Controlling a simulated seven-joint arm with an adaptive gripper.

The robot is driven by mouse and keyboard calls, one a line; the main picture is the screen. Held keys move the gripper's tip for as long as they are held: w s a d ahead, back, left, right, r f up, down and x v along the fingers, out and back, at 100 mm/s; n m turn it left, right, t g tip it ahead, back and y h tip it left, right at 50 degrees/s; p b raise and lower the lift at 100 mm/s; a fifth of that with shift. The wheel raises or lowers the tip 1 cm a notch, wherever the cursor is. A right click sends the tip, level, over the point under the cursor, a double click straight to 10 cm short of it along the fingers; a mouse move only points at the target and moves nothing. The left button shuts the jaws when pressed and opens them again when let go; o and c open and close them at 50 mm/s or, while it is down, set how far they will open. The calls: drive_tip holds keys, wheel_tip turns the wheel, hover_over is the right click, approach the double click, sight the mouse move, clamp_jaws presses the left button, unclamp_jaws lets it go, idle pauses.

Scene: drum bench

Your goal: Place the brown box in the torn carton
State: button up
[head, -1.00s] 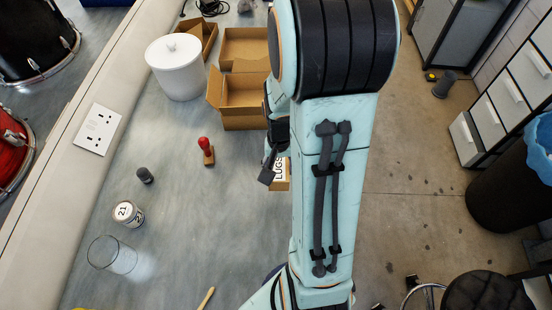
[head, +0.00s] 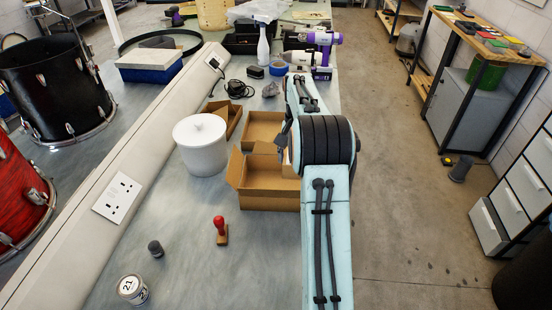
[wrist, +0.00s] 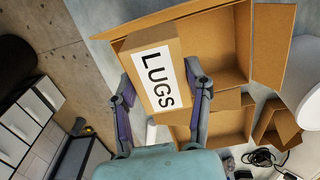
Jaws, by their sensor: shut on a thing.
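The brown box with a white LUGS label (wrist: 157,82) is between the two fingers of my gripper (wrist: 160,76), which is shut on it in the wrist view. Open cardboard cartons lie beyond it: a large one with flaps (wrist: 219,48), which the box partly overlaps in the picture, another (wrist: 228,128) and a small one (wrist: 279,124). In the head view they are the near carton (head: 268,198), the one behind it (head: 263,130) and the small one (head: 236,117). I cannot tell which is torn. My arm hides most of the gripper and box there.
A white lidded tub (head: 200,150) stands left of the cartons. A red-handled stamp (head: 221,231), a dark small cylinder (head: 155,249) and a can labelled 21 (head: 132,289) stand nearer. Purple power tools (head: 318,55) and a spray bottle (head: 263,48) are behind.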

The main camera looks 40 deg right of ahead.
drive_tip(key=d+f, duration=0.1)
drive_tip(key=f, duration=0.3)
drive_tip(key=w+d+f, duration=0.1)
drive_tip(key=f, duration=0.3)
drive_tip(key=w+d+f, duration=0.1)
drive_tip(key=f, duration=0.3)
drive_tip(key=shift+w+d+f, duration=0.2)
drive_tip(key=shift+d+f, duration=0.05)
drive_tip(key=shift+d, duration=0.1)
drive_tip(key=shift+f, duration=2.15)
drive_tip(key=shift+f, duration=0.1)
drive_tip(key=o, duration=1.2)
